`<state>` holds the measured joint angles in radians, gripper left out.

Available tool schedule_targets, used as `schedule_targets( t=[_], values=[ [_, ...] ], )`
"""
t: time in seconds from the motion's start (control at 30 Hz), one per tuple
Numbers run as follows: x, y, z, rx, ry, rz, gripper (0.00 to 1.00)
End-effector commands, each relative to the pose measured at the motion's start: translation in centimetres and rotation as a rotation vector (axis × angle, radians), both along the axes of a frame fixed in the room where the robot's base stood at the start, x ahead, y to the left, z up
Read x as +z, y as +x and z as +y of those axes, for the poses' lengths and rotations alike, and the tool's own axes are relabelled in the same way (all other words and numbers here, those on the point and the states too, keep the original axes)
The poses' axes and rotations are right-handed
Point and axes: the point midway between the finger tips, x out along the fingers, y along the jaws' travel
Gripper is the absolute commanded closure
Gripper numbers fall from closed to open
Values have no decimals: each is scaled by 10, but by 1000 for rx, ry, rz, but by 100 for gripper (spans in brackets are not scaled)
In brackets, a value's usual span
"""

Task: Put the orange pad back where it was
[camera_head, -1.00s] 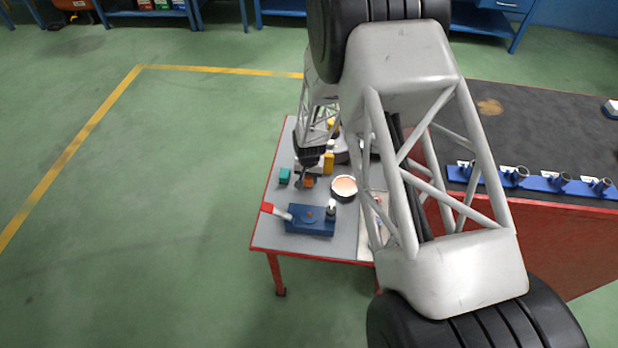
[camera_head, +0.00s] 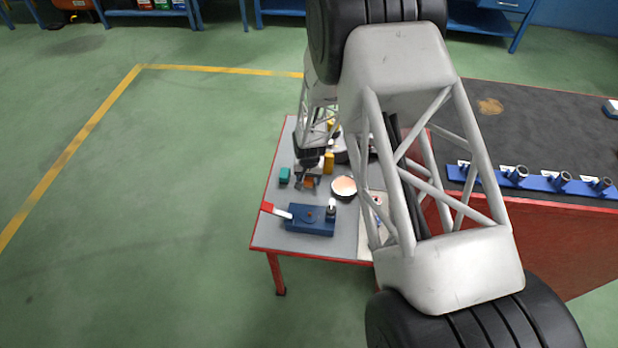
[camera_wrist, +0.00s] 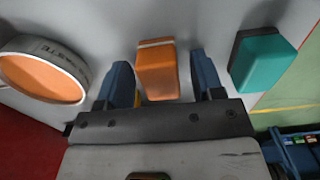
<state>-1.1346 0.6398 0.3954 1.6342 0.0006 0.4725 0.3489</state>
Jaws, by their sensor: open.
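The orange pad (camera_wrist: 158,72) stands on the grey table top between the two fingers of my gripper (camera_wrist: 160,78) in the wrist view. The fingers are apart, with a gap showing on each side of the pad. In the head view the pad (camera_head: 310,182) is a small orange shape just below my gripper (camera_head: 305,180). Its far side is partly hidden by the gripper there.
A teal block (camera_wrist: 260,60) stands close beside one finger. A round tin with an orange-toned top (camera_wrist: 42,75) is on the other side. A blue fixture with a red-tipped lever (camera_head: 310,220) sits near the table's front edge.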

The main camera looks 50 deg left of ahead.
Motion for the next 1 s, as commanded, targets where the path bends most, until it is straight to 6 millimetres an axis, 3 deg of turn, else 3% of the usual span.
schedule_targets(
  t=[0.37,1.0],
  values=[
    [17,0,0,0,1,-1,39],
    [101,0,0,0,1,-1,39]
  ],
)
